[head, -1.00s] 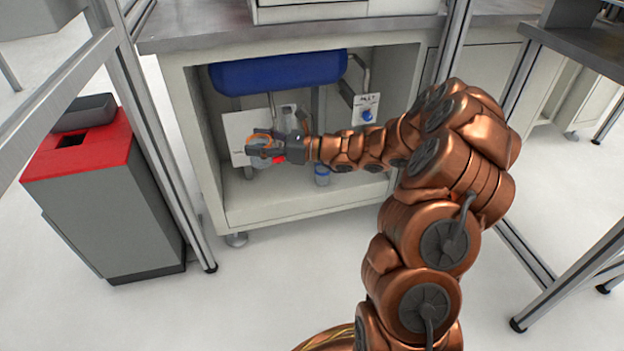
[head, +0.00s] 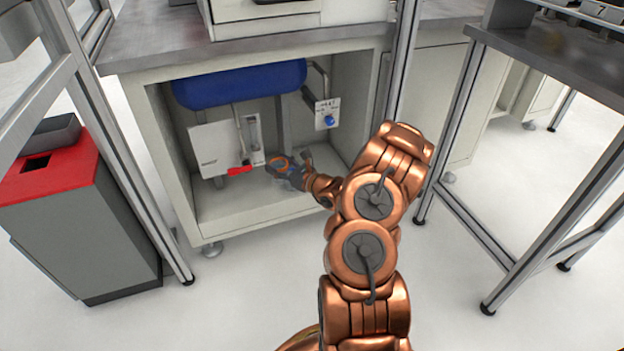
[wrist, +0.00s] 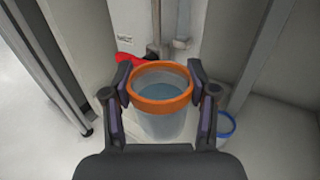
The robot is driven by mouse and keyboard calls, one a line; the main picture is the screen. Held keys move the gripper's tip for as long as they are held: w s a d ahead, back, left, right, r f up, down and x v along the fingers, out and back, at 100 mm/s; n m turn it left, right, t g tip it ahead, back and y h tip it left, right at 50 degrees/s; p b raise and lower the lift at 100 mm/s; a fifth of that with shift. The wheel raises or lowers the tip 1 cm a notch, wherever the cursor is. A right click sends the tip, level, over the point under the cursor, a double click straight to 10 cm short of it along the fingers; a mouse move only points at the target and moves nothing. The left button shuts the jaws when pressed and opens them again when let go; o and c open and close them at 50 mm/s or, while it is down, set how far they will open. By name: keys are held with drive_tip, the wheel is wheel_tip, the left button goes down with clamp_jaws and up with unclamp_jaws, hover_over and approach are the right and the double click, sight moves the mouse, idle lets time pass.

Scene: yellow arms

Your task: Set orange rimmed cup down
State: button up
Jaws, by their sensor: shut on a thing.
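The orange rimmed cup (wrist: 162,104) is clear, with an orange band at its top and bluish liquid inside. It sits upright between the two fingers of my gripper (wrist: 160,84) in the wrist view, and the fingers press on both sides of its rim. In the head view my gripper (head: 283,170) is inside the open cabinet (head: 225,207), low over its floor. I cannot tell whether the cup's base touches the cabinet floor.
A blue-rimmed container (wrist: 226,127) stands right of the cup. A red handle (head: 239,170) and a white box (head: 209,150) are behind. A blue tank (head: 240,84) hangs above. Cabinet walls and metal frame posts (head: 130,165) flank the opening. A red-topped bin (head: 75,220) stands left.

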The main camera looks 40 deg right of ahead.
drive_tip(key=s+d+f+m+h+p, duration=0.1)
drive_tip(key=s+d+f+m+h, duration=0.55)
drive_tip(key=d+f, duration=0.55)
drive_tip(key=shift+n+h, duration=0.45)
drive_tip(key=shift+n, duration=0.4)
drive_tip(key=w+d+f+b, duration=0.1)
drive_tip(key=w+d+b, duration=0.1)
drive_tip(key=w+d, duration=0.1)
drive_tip(key=w+d+f+b, duration=0.1)
drive_tip(key=w+d+b, duration=0.1)
drive_tip(key=w+d, duration=0.2)
drive_tip(key=w+d+f+b, duration=0.2)
drive_tip(key=w+d, duration=0.1)
drive_tip(key=w, duration=0.1)
drive_tip(key=shift+w+d, duration=0.2)
drive_tip(key=shift+w, duration=0.2)
drive_tip(key=shift+a+f, duration=0.1)
drive_tip(key=shift+f, duration=0.05)
drive_tip(key=shift+f, duration=0.2)
drive_tip(key=o, duration=1.2)
drive_tip(key=shift+r, duration=0.1)
